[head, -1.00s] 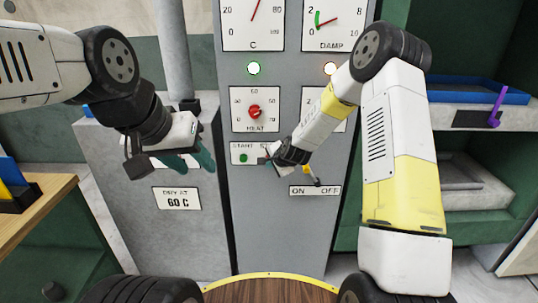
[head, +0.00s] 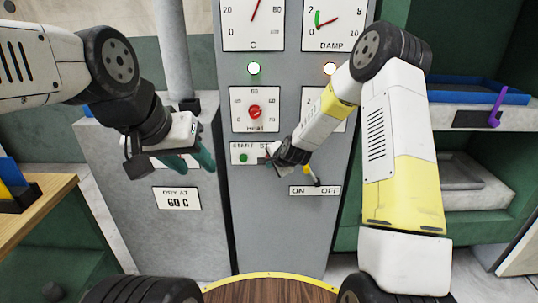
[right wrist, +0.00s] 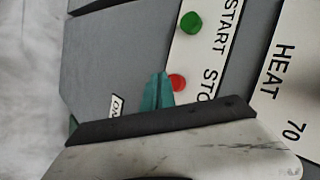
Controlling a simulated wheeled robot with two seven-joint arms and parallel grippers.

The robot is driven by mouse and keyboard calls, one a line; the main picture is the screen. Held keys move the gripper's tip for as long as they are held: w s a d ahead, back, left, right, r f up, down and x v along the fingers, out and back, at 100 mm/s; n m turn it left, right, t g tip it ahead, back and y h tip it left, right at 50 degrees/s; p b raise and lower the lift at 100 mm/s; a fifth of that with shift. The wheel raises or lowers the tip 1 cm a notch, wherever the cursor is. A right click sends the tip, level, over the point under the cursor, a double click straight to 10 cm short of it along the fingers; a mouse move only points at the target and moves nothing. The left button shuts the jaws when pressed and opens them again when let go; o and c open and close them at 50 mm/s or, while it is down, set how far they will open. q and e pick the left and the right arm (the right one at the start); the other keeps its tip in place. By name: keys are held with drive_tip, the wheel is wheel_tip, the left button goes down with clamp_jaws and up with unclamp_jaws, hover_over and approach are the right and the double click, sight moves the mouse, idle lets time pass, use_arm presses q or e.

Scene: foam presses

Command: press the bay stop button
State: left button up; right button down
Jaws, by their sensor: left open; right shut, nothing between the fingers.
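The red stop button (right wrist: 178,83) sits on the white START/STOP plate in the right wrist view. The green start button (right wrist: 190,22) is on the same plate and also shows in the head view (head: 243,158). My right gripper (right wrist: 162,90) is shut and empty, its teal fingertips right beside the red button and partly over its edge. I cannot tell whether they touch it. In the head view my right gripper (head: 270,158) covers the stop end of the plate, hiding the red button. My left gripper (head: 197,160) is open and empty before the grey cabinet.
The grey panel (head: 283,232) carries gauges above, a red HEAT knob (head: 255,112), and an ON/OFF plate (head: 315,191) with a lever just below my right gripper. A wooden table (head: 32,215) stands at left. Shelves with a blue tray (head: 480,92) are at right.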

drive_tip(key=shift+w, duration=0.1)
idle(0.3)
drive_tip(key=shift+w, duration=0.35)
drive_tip(key=shift+w, duration=0.55)
idle(0.9)
drive_tip(key=shift+s, duration=1)
drive_tip(key=shift+s, duration=2.5)
